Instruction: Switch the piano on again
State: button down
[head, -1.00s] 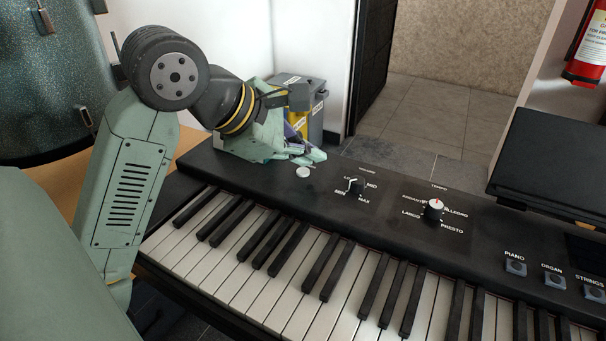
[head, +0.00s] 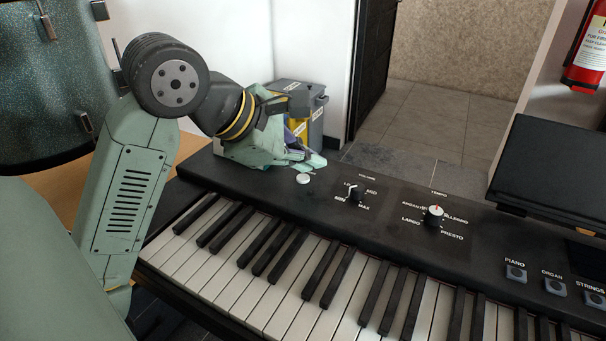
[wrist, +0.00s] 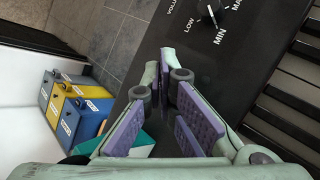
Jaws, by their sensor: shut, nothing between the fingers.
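The piano (head: 250,179) is a black electric keyboard with white and black keys, running from left to lower right in the head view. A small round white button (head: 303,179) sits on its top panel, near the left end. My gripper (head: 318,163) is shut and empty, low over the panel just behind this button. I cannot tell whether the fingertips touch the panel. In the wrist view, the fingers with purple pads (wrist: 168,68) point toward the black panel (wrist: 220,75); the white button does not show there. No power label is readable.
The volume knob (head: 354,190) and tempo knob (head: 434,215) stand right of the button. Piano, organ and strings buttons (head: 515,272) lie farther right. A black stand (head: 550,170) rises at the right. Blue and yellow bins (wrist: 75,105) stand behind the piano's left end.

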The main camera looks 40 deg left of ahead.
aim_at(305, 180)
jog(key=shift+f, duration=0.2)
jog(key=shift+f+b, duration=0.3)
jog(key=shift+b, duration=0.4)
jog(key=shift+f, duration=0.15)
jog(key=shift+r, duration=0.2)
dwell(0.3)
jog(key=shift+r, duration=0.45)
notch_tip(305, 180, up, 6)
jog(key=p, duration=0.3)
dwell(0.3)
